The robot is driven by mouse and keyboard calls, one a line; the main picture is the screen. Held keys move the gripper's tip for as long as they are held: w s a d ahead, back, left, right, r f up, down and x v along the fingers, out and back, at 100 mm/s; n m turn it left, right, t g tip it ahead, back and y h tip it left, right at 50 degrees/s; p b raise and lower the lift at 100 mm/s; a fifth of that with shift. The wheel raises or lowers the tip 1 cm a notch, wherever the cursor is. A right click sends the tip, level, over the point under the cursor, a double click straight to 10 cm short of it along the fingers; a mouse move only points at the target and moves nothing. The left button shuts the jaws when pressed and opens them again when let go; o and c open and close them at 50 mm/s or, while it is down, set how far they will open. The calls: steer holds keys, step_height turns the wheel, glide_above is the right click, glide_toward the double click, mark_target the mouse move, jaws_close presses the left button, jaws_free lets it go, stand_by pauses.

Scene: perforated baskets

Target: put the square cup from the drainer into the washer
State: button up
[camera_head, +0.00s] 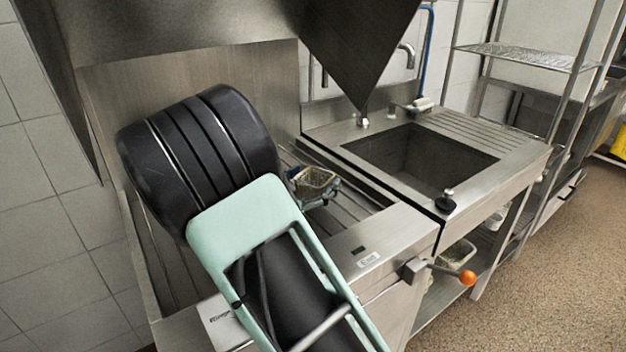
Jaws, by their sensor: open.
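The steel washer unit (395,232) with the raised dark hood (355,45) fills the left and middle. The ribbed drainer (470,118) lies behind and right of the sink, and I see no cup on it. My black and mint-green arm covers much of the washer bed.
A deep sink (420,160) with a tap (405,55) stands right of the washer. An orange-knobbed lever (466,278) sticks out at the front. A wire shelf rack (525,56) stands at the back right. The floor (540,270) at the right is clear.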

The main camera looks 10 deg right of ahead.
steer(key=shift+r, duration=0.25)
steer(key=p+v, duration=0.1)
steer(key=v, duration=0.6)
steer(key=shift+s+a, duration=0.2)
steer(key=shift+d, duration=0.1)
